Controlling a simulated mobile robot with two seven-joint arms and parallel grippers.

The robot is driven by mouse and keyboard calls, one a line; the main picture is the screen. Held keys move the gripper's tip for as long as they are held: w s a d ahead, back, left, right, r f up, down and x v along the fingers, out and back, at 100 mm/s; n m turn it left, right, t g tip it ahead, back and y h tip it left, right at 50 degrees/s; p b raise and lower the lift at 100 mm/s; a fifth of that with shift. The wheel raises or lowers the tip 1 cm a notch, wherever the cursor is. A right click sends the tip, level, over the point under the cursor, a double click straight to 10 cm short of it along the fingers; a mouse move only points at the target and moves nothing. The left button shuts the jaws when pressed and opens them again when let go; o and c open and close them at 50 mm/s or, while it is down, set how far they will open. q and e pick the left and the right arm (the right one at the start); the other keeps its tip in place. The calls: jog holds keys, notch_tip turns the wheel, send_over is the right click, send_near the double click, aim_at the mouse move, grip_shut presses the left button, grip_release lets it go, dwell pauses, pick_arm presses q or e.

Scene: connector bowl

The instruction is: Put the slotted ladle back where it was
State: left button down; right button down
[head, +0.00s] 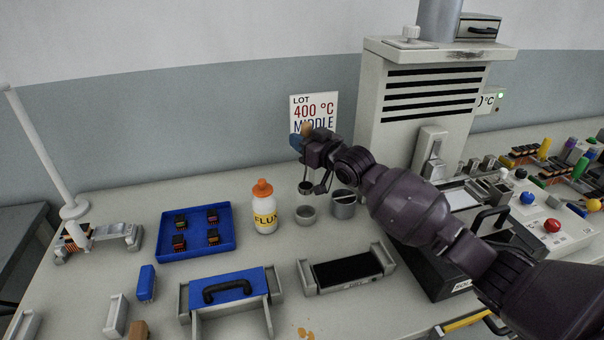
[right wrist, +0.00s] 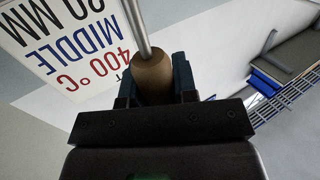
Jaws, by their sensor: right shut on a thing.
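My right gripper (head: 303,142) is shut on the handle of the slotted ladle (head: 306,187), above the back middle of the table. The slots are too small to see. My left gripper is not in view.
A flux bottle (head: 264,214) stands left of the cups, beside a blue tray (head: 222,246) with several small connectors. A large grey machine (head: 415,110) stands behind at right. A 400 °C sign (head: 312,108) is behind my gripper. A black-topped fixture (head: 345,270) lies in front.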

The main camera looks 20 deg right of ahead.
send_over(302, 183)
notch_tip(302, 183, down, 4)
jog(key=shift+f, duration=0.55)
jog(key=shift+f+b, duration=0.3)
jog(key=shift+f, duration=0.1)
notch_tip(302, 183, down, 3)
jog(key=shift+f+b, duration=0.2)
jog(key=shift+b, duration=0.1)
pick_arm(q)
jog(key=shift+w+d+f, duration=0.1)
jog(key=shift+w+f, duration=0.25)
pick_arm(e)
jog(key=shift+r, duration=0.1)
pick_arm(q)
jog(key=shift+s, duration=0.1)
